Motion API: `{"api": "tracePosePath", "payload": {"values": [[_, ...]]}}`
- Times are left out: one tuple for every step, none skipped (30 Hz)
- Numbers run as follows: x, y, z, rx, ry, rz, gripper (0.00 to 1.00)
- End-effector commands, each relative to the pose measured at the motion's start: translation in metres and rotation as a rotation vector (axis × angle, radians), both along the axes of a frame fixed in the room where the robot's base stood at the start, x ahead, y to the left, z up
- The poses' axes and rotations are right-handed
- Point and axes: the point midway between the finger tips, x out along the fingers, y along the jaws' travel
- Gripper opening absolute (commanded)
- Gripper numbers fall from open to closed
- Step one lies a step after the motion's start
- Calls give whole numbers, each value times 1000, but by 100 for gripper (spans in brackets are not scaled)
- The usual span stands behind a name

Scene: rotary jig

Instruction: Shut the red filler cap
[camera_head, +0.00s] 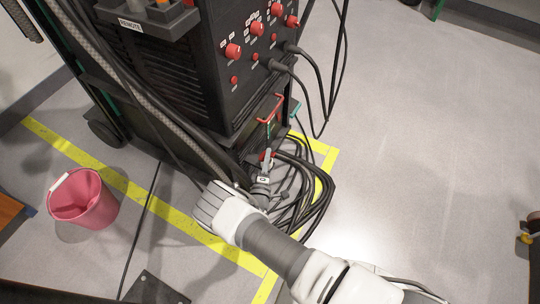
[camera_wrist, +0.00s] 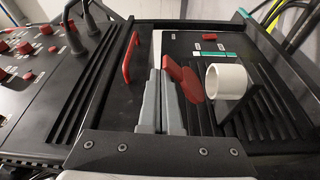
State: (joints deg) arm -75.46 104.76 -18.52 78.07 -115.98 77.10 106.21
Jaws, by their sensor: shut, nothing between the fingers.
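The red filler cap (camera_wrist: 194,84) shows in the wrist view as a red disc with a tab, standing up and open. It is just left of the white round filler neck (camera_wrist: 228,81), whose open mouth is uncovered. My gripper (camera_wrist: 160,75) has its grey fingers shut and empty, just left of the cap. I cannot tell whether they touch it. In the head view my gripper (camera_head: 267,161) is low at the front of the black machine, with a small red part beside it; the neck is not clear there.
The black machine (camera_head: 228,110) carries red knobs, plugged cables and a red handle (camera_head: 270,108), also in the wrist view (camera_wrist: 130,58). Coiled black cables (camera_head: 318,190) lie beside my gripper. A pink bucket (camera_head: 92,215) stands at left.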

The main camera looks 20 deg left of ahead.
Motion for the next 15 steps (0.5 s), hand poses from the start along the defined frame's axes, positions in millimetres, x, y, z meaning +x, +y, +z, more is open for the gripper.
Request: {"api": "tracePosePath", "payload": {"values": [[0, -1, -2, 0, 0, 0, 0], [0, -2, -3, 0, 0, 0, 0], [0, -4, -5, 0, 0, 0, 0], [0, -5, -7, -1, 0, 0, 0], [-1, -6, -8, -1, 0, 0, 0], [-1, -8, -10, -2, -1, 1, 0], [-1, -9, -12, -2, -1, 1, 0], [-1, -10, -14, -1, 0, 1, 0], [-1, -12, -16, -2, -2, 1, 0], [-1, -13, -18, -2, -2, 1, 0], [-1, -15, -20, -2, -2, 1, 0], [-1, -16, -23, -2, -2, 1, 0], [-1, -17, -24, -2, -2, 1, 0], [-1, -18, -26, -1, -1, 1, 0], [-1, -19, -29, -1, -1, 1, 0]]}}
